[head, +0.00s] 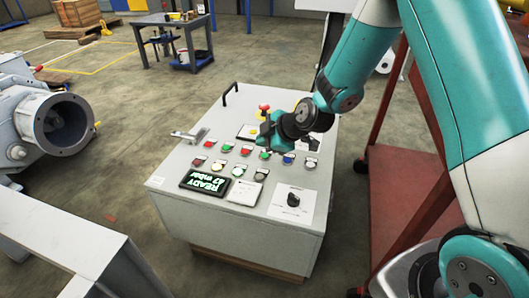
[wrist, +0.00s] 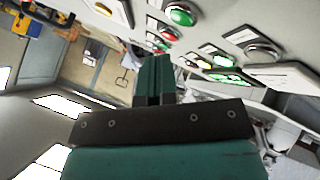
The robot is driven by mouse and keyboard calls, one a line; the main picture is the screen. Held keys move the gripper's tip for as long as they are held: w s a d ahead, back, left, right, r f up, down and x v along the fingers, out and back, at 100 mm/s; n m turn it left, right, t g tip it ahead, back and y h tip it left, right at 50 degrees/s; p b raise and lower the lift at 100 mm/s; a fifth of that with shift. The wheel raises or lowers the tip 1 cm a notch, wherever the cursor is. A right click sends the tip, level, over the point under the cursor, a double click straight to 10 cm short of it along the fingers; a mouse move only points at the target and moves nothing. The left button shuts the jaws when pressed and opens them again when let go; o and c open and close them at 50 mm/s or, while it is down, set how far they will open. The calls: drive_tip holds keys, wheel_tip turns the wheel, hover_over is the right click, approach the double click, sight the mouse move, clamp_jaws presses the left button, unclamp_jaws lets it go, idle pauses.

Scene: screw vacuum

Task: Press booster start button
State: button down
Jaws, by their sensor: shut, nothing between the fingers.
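A grey control cabinet (head: 180,210) stands in the middle of the head view, with rows of red, green, blue and white round buttons on its sloped top. Button labels are too small to read, so I cannot tell which one is booster start. My gripper (head: 264,143) is over the upper row, just above a green button (head: 265,155); I cannot tell whether it touches. In the wrist view my gripper (wrist: 153,62) is shut and empty, pointing towards the panel side. A green button (wrist: 180,14) and a red button (wrist: 168,33) show near its tips.
A black handle (head: 231,92) rises at the back. A red frame (head: 410,205) stands close right.

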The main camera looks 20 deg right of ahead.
sight(264, 156)
drive_tip(key=shift+r+p, duration=1.05)
drive_tip(key=shift+r, duration=0.85)
drive_tip(key=shift+f, duration=0.1)
